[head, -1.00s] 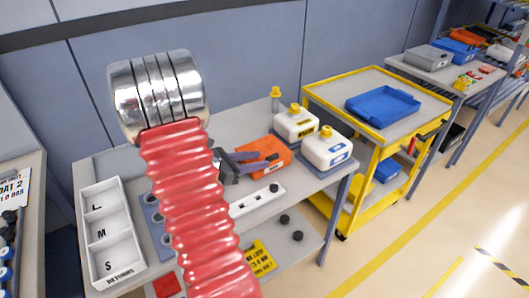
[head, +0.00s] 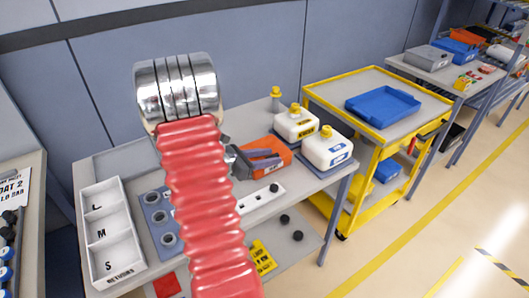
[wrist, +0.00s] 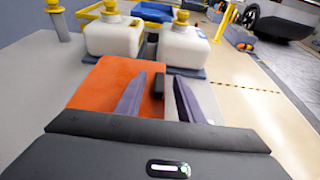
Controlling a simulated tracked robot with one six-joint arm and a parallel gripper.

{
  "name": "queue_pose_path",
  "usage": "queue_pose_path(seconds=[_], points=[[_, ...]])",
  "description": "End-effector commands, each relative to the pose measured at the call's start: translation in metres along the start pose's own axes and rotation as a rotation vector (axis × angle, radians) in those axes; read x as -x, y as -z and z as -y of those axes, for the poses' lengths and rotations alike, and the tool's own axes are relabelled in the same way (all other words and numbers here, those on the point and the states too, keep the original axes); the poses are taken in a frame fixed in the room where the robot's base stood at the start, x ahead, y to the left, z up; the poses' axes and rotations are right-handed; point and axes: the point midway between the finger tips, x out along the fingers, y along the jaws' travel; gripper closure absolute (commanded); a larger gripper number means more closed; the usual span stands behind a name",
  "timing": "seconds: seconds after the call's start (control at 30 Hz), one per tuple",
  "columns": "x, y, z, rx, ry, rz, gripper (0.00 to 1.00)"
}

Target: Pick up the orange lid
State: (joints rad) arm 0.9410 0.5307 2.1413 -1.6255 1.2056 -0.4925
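An orange, flat-topped thing (head: 281,151) lies on the near bench; it is the only orange thing there. I cannot tell for sure that it is a lid. In the wrist view the orange surface (wrist: 98,80) fills the left centre, partly hidden by my gripper. My gripper (head: 270,158) is over its near side in the head view. In the wrist view my gripper (wrist: 160,80) has its two purple-grey fingers apart, the left one in front of the orange surface, the right one past its right edge. A small black piece (wrist: 157,86) shows between them; contact cannot be told.
Two white jugs with yellow caps, one left (head: 296,126) and one right (head: 327,149), stand just behind. A yellow-capped bottle (head: 276,101) is at the back. A white L/M/S tray (head: 109,234) is at left. A yellow cart (head: 376,97) stands at right.

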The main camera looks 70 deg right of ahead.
Motion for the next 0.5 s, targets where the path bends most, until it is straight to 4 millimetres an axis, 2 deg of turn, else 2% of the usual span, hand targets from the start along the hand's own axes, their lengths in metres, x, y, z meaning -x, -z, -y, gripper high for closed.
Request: queue_pose_path(seconds=[0.2,0.5], points=[[0.0002,0.0,0.0001,0.0,0.0,0.0,0.66],[0.0003,0.0,0.0001,0.0,0.0,0.0,0.87]])
